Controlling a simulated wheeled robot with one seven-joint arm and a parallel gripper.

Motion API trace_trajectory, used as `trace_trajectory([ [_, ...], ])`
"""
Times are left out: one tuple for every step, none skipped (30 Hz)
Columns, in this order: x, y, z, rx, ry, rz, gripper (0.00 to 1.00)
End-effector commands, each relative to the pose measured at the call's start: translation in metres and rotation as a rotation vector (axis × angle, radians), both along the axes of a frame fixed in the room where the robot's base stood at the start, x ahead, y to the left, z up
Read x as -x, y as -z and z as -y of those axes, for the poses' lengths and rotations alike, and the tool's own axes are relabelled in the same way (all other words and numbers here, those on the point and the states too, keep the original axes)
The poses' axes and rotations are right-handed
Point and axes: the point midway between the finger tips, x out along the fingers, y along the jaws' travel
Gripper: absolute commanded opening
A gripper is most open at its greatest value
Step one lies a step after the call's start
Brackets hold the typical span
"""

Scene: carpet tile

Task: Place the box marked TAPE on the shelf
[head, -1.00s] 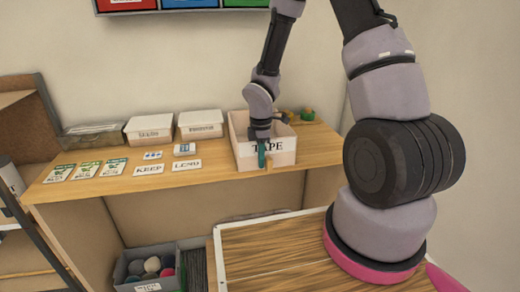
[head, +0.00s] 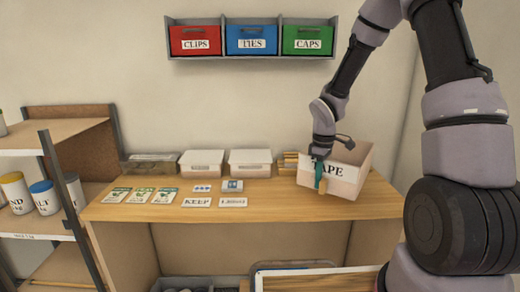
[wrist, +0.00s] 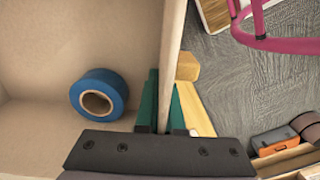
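The white box marked TAPE (head: 347,176) is at the right end of the desk, tilted in the head view. My gripper (head: 320,176) comes down over its front wall and covers the first letter of its label. In the wrist view, its green fingers (wrist: 160,105) lie on both sides of the box wall, shut on it. Inside the box (wrist: 60,35) lies a blue tape roll (wrist: 106,79). A tan piece (wrist: 187,67) shows just outside the wall. I cannot tell if the box's bottom touches the desk. A wall shelf (head: 250,57) hangs above; a wooden shelf unit (head: 65,133) stands left.
The wall shelf holds red CLIPS (head: 194,35), blue TIES (head: 251,33) and green CAPS (head: 307,33) bins. Lidded white boxes (head: 226,163) and cards (head: 152,195) occupy the desk (head: 265,211). A wood-topped surface (head: 320,283) is in front.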

Motion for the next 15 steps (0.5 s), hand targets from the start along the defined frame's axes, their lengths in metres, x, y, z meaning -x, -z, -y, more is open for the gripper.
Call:
trace_trajectory([
  [-0.007,0.006,0.009,0.000,0.111,-0.001,0.00],
  [-0.010,0.010,0.015,0.000,0.185,-0.003,0.00],
  [-0.015,0.014,0.022,0.002,0.285,-0.004,0.00],
  [-0.019,0.017,0.028,0.002,0.360,-0.005,0.00],
  [-0.022,0.021,0.034,0.003,0.434,-0.005,0.00],
  [-0.026,0.025,0.041,0.005,0.524,-0.006,0.00],
  [-0.029,0.028,0.046,0.006,0.589,-0.005,0.00],
  [-0.031,0.031,0.051,0.007,0.646,-0.005,0.00],
  [-0.034,0.034,0.057,0.008,0.718,-0.004,0.00],
  [-0.036,0.036,0.061,0.009,0.765,-0.004,0.00],
  [-0.038,0.038,0.064,0.010,0.808,-0.004,0.00],
  [-0.039,0.040,0.068,0.012,0.856,-0.004,0.00],
  [-0.040,0.041,0.070,0.013,0.885,-0.004,0.00],
  [-0.041,0.042,0.073,0.013,0.910,-0.003,0.00],
  [-0.042,0.043,0.075,0.015,0.936,-0.002,0.00],
])
